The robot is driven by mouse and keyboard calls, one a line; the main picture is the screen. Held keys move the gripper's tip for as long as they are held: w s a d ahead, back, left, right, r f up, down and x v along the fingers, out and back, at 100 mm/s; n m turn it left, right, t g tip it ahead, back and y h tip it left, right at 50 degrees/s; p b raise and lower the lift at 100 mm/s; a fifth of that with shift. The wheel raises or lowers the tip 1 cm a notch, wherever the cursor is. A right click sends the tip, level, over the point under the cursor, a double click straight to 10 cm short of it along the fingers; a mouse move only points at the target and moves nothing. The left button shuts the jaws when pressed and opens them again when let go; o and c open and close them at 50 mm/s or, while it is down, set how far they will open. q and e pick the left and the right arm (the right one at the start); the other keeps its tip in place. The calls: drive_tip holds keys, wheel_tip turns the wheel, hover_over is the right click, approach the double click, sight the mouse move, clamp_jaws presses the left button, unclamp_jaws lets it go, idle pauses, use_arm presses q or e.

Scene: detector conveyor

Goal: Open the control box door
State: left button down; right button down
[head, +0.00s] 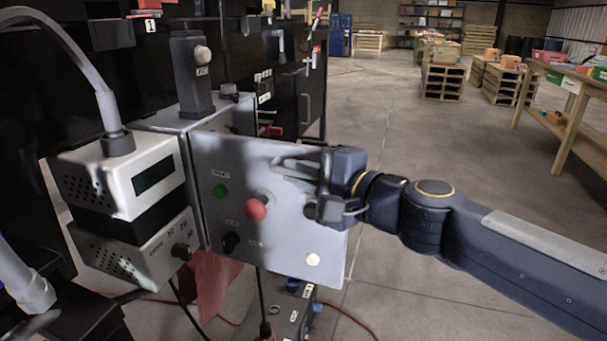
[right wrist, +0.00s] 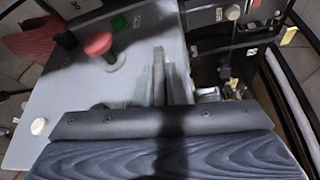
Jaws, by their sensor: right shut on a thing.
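The control box door (head: 285,235) is a grey panel with a green button, a red mushroom button (head: 256,208), a black knob and a white button. It stands swung out at an angle from the grey control box (head: 165,122), with its right side away from the box. My right gripper (head: 290,168) reaches in from the right and is shut at the door's right side. In the right wrist view the fingers (right wrist: 159,75) lie close together by the door's edge; the exact part held is hidden.
White devices (head: 130,178) with a thick cable stand left of the door. Dark machinery (head: 60,60) fills the back left. A grey pedal-like box (head: 290,312) and a red cable lie on the floor below. Open floor (head: 400,150) lies right, with pallets and a wooden table beyond.

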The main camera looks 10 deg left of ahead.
drive_tip(key=c, duration=1.5)
unclamp_jaws()
drive_tip(key=v, duration=0.7)
drive_tip(key=shift+s+d, duration=0.1)
drive_tip(key=shift+d, duration=0.25)
